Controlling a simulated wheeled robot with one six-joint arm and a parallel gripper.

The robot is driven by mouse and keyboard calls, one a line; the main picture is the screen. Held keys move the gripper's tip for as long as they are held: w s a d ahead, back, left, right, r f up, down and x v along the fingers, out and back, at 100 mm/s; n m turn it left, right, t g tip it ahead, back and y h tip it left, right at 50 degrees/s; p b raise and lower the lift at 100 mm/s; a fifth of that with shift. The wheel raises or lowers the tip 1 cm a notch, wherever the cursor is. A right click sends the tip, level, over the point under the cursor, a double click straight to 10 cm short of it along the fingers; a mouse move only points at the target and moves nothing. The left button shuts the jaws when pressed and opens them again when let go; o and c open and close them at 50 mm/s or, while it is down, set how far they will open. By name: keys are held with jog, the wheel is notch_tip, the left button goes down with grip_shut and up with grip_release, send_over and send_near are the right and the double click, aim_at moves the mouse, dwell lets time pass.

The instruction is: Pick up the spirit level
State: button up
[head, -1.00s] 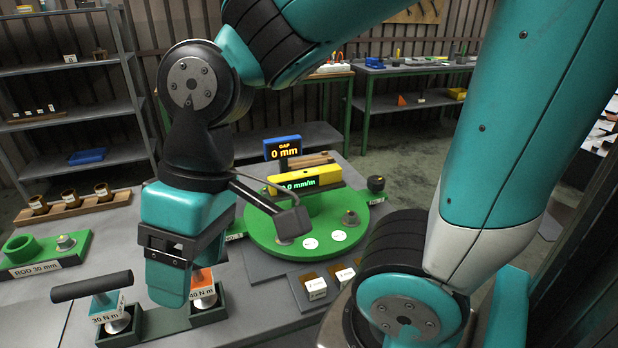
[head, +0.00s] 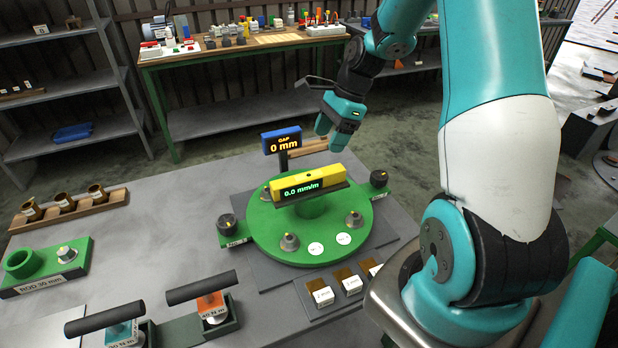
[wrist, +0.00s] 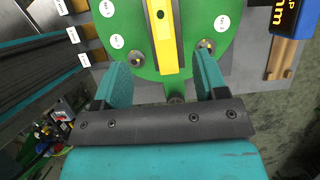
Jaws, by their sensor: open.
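The spirit level is a yellow bar (head: 308,181) with a green "0.0 mm/m" readout. It lies across a dark bar on the raised centre of the round green plate (head: 262,232). In the wrist view the level (wrist: 165,35) runs up the picture between and beyond my fingers. My gripper (head: 324,132) is open and empty, above and behind the level on its right side. It also shows in the wrist view (wrist: 163,88), with its two teal fingers spread apart. The level's far end is cut off by the wrist view's top edge.
A blue gap display (head: 283,141) stands behind the level, with a wooden piece (head: 312,150) beside it. Dark knobs (head: 227,225) and metal studs (head: 289,242) surround the level. Torque handles (head: 202,288) stand at front left.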

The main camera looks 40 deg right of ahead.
aim_at(309, 175)
jog(key=p+x, duration=0.1)
jog(key=x, duration=0.6)
jog(key=p+x, duration=0.2)
jog(key=x, duration=0.2)
jog(key=shift+w+a+f+p, duration=0.25)
jog(key=shift+a+f+p, duration=0.05)
jog(key=shift+p, duration=0.05)
jog(key=shift+a+f, duration=0.1)
jog(key=shift+f, duration=0.35)
jog(key=c, duration=1.1)
jog(key=shift+w, duration=0.1)
grip_shut()
jog(key=shift+r, duration=0.15)
